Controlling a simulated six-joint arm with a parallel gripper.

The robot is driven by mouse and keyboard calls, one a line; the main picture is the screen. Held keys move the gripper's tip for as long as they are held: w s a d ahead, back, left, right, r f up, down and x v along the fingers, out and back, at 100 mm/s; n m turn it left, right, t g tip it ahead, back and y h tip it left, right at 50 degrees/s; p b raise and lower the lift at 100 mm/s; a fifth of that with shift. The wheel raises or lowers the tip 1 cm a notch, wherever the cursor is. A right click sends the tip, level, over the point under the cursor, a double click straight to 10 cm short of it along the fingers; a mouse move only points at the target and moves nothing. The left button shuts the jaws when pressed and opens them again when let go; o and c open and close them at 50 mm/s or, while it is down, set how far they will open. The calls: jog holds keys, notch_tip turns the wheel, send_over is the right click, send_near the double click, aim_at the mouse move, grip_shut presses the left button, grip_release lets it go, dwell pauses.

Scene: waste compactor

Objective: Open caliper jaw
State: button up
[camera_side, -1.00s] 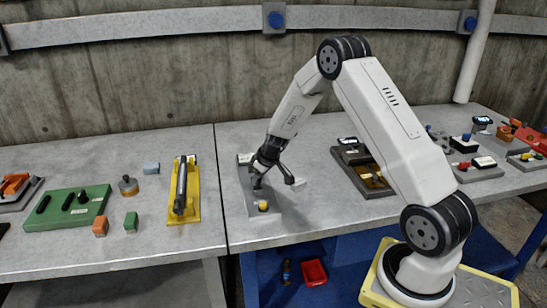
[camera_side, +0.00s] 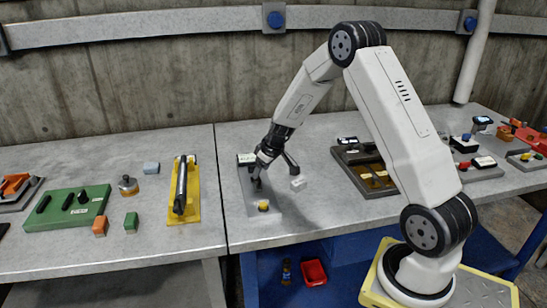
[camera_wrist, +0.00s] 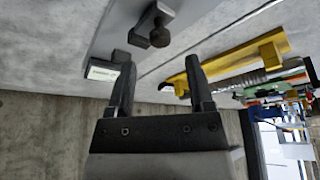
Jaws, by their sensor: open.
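The caliper appears to be the grey plate fixture (camera_side: 266,222) on the bench, with a yellow knob (camera_side: 263,206) at its near end and a black block at its far end. In the wrist view the plate (camera_wrist: 118,28) lies ahead of the fingers, with a dark knob (camera_wrist: 160,36) on a short arm and a white label (camera_wrist: 101,71). My gripper (camera_side: 277,178) is over the plate, its two dark fingers spread. In the wrist view my gripper (camera_wrist: 160,72) is open and nothing is between its fingers. Whether a finger touches the caliper is unclear.
A small white block (camera_side: 298,184) is right of the plate. A yellow fixture with a dark cylinder (camera_side: 180,190) stands left, also visible in the wrist view (camera_wrist: 235,58). A green board (camera_side: 66,208) lies farther left. A dark tray (camera_side: 365,172) is to the right.

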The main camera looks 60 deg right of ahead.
jog(key=shift+v, duration=1.85)
jog(key=s+a+r+g, duration=0.2)
jog(key=s+a, duration=1.6)
jog(key=a, duration=0.3)
jog(key=shift+a+r, duration=0.15)
jog(key=shift+r, duration=0.25)
